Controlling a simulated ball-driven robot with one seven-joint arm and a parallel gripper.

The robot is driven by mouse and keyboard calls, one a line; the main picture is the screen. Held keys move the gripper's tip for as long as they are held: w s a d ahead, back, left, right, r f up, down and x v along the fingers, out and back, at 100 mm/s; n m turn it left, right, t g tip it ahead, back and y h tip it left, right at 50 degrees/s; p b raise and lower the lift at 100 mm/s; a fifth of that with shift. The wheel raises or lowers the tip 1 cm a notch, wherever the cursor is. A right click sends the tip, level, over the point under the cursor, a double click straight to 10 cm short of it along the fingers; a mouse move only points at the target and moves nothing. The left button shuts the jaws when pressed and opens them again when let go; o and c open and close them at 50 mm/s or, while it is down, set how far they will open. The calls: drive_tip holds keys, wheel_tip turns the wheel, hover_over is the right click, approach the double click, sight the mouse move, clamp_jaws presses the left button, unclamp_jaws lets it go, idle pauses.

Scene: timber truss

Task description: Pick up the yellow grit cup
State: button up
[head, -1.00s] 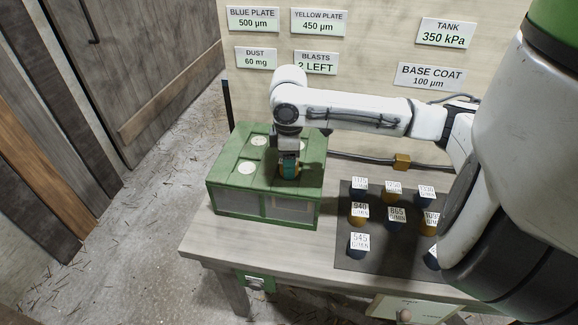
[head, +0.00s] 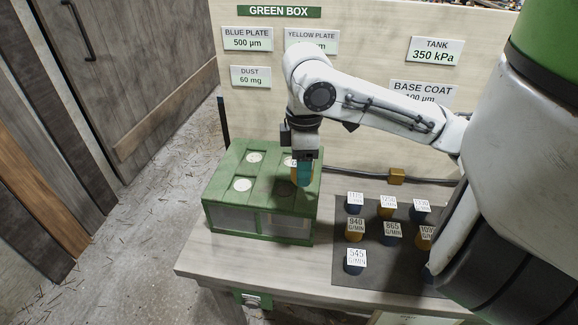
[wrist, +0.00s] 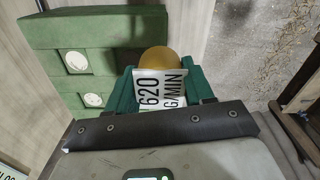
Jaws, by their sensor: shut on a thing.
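My gripper (head: 302,172) is shut on a yellow cup (head: 293,174), above the right part of the green box (head: 230,167) in the head view. In the wrist view the yellow cup (wrist: 157,58) sits between the green fingers of my gripper (wrist: 155,88). A white label (wrist: 160,88) reading 620 G/MIN faces the camera and hides much of the cup.
The dark mat (head: 350,290) holds several blue and yellow labelled cups on the bench right of the box. The box lid has white round spots (head: 242,185). A yellow block (head: 396,176) sits on a cable behind the mat. Bare bench lies in front.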

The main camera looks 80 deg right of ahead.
drive_tip(key=shift+s+a+r+p, duration=0.55)
drive_tip(key=shift+s+a+r, duration=0.15)
drive_tip(key=shift+s+r, duration=0.05)
drive_tip(key=s+a+p, duration=0.1)
drive_tip(key=p, duration=0.4)
drive_tip(key=s+a+r+p, duration=0.1)
drive_tip(key=p, duration=0.5)
drive_tip(key=shift+s+a+r, duration=0.15)
drive_tip(key=shift+s+a, duration=0.15)
drive_tip(key=shift+a, duration=0.1)
